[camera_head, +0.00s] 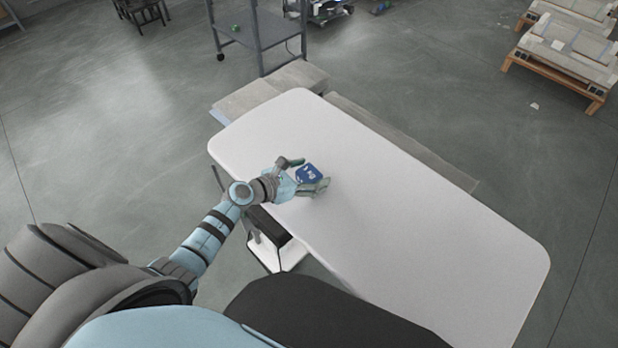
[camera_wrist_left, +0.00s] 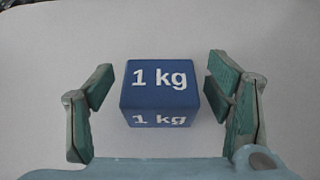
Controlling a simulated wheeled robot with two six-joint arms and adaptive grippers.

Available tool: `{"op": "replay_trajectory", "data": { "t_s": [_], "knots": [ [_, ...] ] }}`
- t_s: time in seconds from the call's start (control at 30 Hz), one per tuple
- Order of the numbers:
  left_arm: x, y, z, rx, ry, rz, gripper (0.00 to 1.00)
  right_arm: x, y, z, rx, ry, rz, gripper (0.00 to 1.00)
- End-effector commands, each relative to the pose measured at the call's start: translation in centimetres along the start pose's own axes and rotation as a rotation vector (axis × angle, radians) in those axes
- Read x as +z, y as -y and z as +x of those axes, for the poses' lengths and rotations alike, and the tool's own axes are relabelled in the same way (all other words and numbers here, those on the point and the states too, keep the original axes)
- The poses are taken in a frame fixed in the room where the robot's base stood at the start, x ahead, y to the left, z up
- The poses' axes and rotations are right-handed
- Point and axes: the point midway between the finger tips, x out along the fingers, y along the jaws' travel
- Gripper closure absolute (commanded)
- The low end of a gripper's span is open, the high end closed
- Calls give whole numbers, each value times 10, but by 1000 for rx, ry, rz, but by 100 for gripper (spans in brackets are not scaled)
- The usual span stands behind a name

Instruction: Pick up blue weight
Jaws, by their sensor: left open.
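The blue weight (camera_head: 309,172) is a small cube on the white table (camera_head: 420,235), in the table's far left part in the head view. In the left wrist view the blue weight (camera_wrist_left: 160,92) reads "1 kg" on its top and near faces. My left gripper (camera_head: 304,175) is open, with its fingers on either side of the weight. In the left wrist view my left gripper (camera_wrist_left: 158,105) shows a gap between the left finger and the weight; the right finger is very close to it, and I cannot tell whether they touch. My right gripper is not in view.
The rest of the white tabletop is bare. A grey shelf cart (camera_head: 258,30) stands beyond the table's far end. Wooden pallets with boxes (camera_head: 565,50) are at the top right. Flat grey boards (camera_head: 270,88) lie on the floor behind the table.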

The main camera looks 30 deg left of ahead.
Motion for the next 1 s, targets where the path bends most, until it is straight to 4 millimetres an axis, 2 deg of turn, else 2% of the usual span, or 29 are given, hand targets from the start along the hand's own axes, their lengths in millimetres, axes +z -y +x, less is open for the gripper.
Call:
{"op": "replay_trajectory", "data": {
  "t_s": [0.07, 0.1, 0.53, 0.87, 1.0],
  "knots": [
    [1, 0, -1, 0, 0, 0, 27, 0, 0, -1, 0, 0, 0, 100],
    [1, 0, -1, 0, 0, 0, 30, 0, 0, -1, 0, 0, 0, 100],
    [1, 0, -1, 1, 0, 0, 99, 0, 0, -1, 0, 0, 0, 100],
    [4, -1, -1, 1, 4, 1, 100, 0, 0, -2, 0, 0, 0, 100],
    [12, -1, -5, 1, 4, 3, 100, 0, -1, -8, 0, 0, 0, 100]
  ]
}}
